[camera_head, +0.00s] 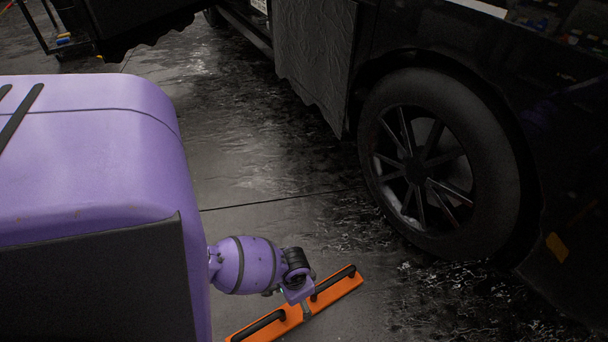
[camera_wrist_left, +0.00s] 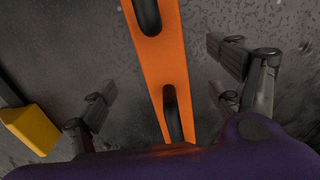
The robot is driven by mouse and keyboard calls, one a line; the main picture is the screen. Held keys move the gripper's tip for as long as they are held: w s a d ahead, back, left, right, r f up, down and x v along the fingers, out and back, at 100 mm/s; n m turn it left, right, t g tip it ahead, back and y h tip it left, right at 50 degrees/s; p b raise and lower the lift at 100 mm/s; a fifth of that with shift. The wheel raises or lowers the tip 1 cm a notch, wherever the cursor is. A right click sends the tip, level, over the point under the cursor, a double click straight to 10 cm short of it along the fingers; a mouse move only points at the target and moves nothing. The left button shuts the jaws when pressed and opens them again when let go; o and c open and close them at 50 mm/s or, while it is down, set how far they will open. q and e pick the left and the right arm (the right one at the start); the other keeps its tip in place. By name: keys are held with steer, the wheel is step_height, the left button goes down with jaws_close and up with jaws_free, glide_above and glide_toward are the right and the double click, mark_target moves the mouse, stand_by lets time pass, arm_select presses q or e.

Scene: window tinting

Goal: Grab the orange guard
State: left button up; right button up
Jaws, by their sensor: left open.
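The orange guard (camera_head: 341,290) is a long flat bar with black handles, lying on the wet grey floor at the bottom middle of the head view. In the left wrist view the guard (camera_wrist_left: 158,62) runs from top to bottom, with two dark handles on it. My left gripper (camera_wrist_left: 160,88) is open, with its dark fingers on either side of the bar and apart from it in the picture. In the head view my purple left wrist covers part of the guard and hides the fingertips. My right gripper is not in view.
A dark vehicle with a black-spoked wheel (camera_head: 418,168) stands at the right. A dark sheet (camera_head: 315,60) hangs from its side. A yellow block (camera_wrist_left: 30,128) shows at the left of the wrist view. Wet floor (camera_head: 240,150) between is clear.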

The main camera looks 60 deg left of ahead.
mark_target(298, 308)
arm_select(q)
steer(key=shift+w+a+f, duration=0.15)
steer(key=shift+w+f, duration=0.1)
steer(key=shift+f, duration=0.2)
steer(key=shift+f+b, duration=0.4)
steer(key=shift+b, duration=0.05)
step_height(298, 308, down, 2)
steer(key=shift+w+f+b, duration=0.1)
steer(key=shift+b, duration=0.55)
step_height(298, 308, down, 3)
steer(key=b, duration=0.2)
steer(key=shift+f+b, duration=0.2)
steer(key=shift+b, duration=0.2)
steer(key=shift+f+b, duration=0.3)
steer(key=shift+f, duration=0.2)
steer(key=shift+r, duration=0.1)
steer(key=c, duration=1.7)
steer(key=shift+c, duration=0.6)
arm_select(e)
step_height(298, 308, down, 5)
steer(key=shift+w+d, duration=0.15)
